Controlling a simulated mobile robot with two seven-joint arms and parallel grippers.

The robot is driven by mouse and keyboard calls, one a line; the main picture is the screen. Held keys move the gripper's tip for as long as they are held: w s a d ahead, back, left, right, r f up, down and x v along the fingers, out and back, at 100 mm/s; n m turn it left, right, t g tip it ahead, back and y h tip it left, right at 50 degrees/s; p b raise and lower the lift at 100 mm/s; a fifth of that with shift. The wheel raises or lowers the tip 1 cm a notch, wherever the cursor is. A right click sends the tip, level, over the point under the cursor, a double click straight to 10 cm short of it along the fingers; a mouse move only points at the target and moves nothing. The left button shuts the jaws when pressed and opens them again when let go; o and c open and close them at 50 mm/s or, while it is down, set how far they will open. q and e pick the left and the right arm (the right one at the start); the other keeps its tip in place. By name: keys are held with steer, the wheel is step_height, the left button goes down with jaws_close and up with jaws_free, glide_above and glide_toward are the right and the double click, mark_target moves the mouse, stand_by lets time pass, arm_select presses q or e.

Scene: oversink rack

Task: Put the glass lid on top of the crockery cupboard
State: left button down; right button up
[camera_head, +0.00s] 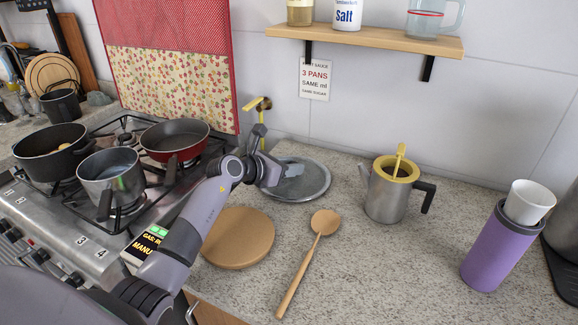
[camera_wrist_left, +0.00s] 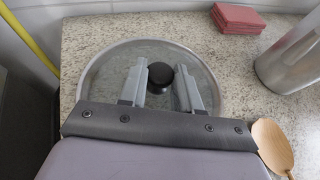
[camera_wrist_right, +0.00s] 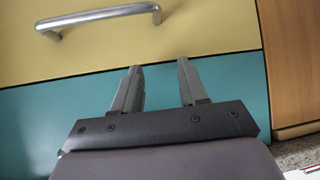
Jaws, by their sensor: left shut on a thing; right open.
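The glass lid (camera_head: 318,188) is round with a metal rim and lies at the worktop's back, right of the stove. My left gripper (camera_head: 284,171) is over it. In the left wrist view, the lid (camera_wrist_left: 100,84) shows its black knob (camera_wrist_left: 160,77) between the fingers of my left gripper (camera_wrist_left: 165,80), which are shut on it. The lid seems to rest on or just above the worktop. My right gripper (camera_wrist_right: 158,80) is open and empty, in front of a yellow and teal panel. I cannot identify the crockery cupboard in these views.
A wooden board (camera_head: 238,238) and wooden spoon (camera_head: 308,258) lie in front of the lid. A metal pot (camera_head: 388,198) and purple flask (camera_head: 492,255) stand to the right. A pan (camera_head: 175,140) sits on the stove to the left. A shelf (camera_head: 380,41) hangs above.

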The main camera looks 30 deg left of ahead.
arm_select(q)
steer(key=shift+f, duration=0.1)
steer(key=c, duration=0.8)
jaws_free()
steer(key=shift+r, duration=0.2)
steer(key=v, duration=1.2)
steer(key=shift+f, duration=0.1)
